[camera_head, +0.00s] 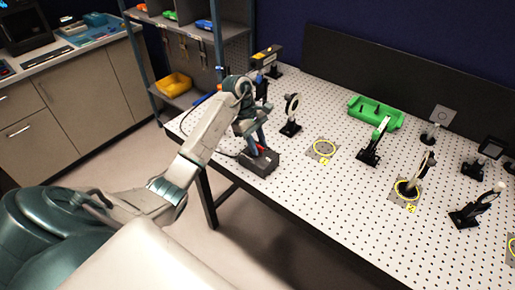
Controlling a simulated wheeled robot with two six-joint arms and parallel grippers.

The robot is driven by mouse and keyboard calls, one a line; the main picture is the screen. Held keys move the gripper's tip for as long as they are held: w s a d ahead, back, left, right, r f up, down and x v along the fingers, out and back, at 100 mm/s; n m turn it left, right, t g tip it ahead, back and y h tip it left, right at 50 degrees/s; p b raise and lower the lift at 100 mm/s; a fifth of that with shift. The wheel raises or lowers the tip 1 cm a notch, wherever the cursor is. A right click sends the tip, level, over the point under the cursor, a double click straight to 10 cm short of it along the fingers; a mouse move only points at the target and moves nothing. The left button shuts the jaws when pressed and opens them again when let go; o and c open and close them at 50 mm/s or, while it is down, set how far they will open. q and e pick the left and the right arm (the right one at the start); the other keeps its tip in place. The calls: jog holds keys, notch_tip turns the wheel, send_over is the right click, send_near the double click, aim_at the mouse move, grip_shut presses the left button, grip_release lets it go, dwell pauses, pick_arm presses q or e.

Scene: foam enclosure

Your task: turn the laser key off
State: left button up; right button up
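A small dark box (262,165), which looks like the laser's key box, sits near the left front edge of the perforated table (330,210). A red part shows near its top left side. My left gripper (256,148) points down at the top of this box, with its fingers close to or touching it. The key is too small to make out and may be hidden by the fingers. I cannot tell whether the fingers are shut on it. A black laser-like device with a yellow label (267,55) stands at the back left of the table. My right gripper is out of view.
Several black optic mounts stand on the table, among them a round one (291,112) right of my gripper. A green tray (376,113) lies at the back. Yellow-ringed plates (323,149) mark spots. A shelf with a yellow bin (173,84) stands left behind.

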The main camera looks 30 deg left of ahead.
pick_arm(q)
jog(key=shift+c, duration=0.2)
grip_shut()
